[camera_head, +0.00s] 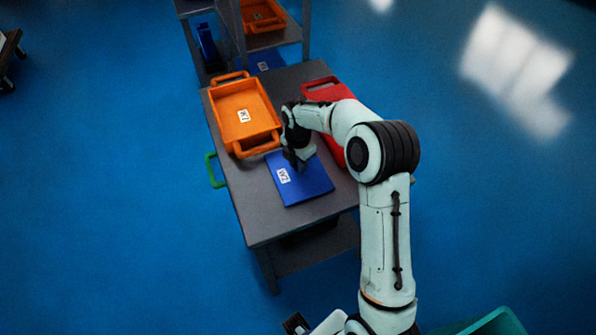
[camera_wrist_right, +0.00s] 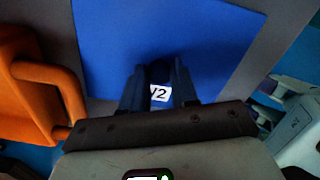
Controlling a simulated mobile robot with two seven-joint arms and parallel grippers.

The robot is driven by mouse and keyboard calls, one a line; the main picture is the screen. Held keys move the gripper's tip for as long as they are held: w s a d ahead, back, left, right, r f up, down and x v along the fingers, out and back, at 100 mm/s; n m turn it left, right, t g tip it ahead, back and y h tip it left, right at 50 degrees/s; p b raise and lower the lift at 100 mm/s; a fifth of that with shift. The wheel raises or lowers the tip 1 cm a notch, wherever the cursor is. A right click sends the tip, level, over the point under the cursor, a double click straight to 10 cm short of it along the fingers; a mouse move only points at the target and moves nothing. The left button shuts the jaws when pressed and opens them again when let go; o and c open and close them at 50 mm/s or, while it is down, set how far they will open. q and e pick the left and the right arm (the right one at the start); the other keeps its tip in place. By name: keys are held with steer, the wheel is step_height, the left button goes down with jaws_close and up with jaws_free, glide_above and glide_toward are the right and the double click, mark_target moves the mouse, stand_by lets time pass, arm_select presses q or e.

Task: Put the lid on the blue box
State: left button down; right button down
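A flat blue panel (camera_head: 305,188) with a white label lies on the grey table, at its near end. It looks like a lid or a closed box top; I cannot tell whether a box is under it. It fills much of the right wrist view (camera_wrist_right: 225,40), where the label shows between my fingers. My right gripper (camera_head: 297,160) points down over the panel's far part. Its fingers (camera_wrist_right: 160,75) have a gap with something dark between the tips; whether they grip it is unclear. My left gripper is not clearly in view.
An orange tray (camera_head: 245,113) stands left of the gripper, close to the panel. A red container (camera_head: 328,90) is partly behind my arm. A green handle (camera_head: 214,170) sticks out at the table's left edge. A shelf behind holds another orange tray (camera_head: 262,14) and a blue object (camera_head: 208,42).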

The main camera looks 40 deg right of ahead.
mark_target(303, 180)
steer(key=shift+r, duration=0.1)
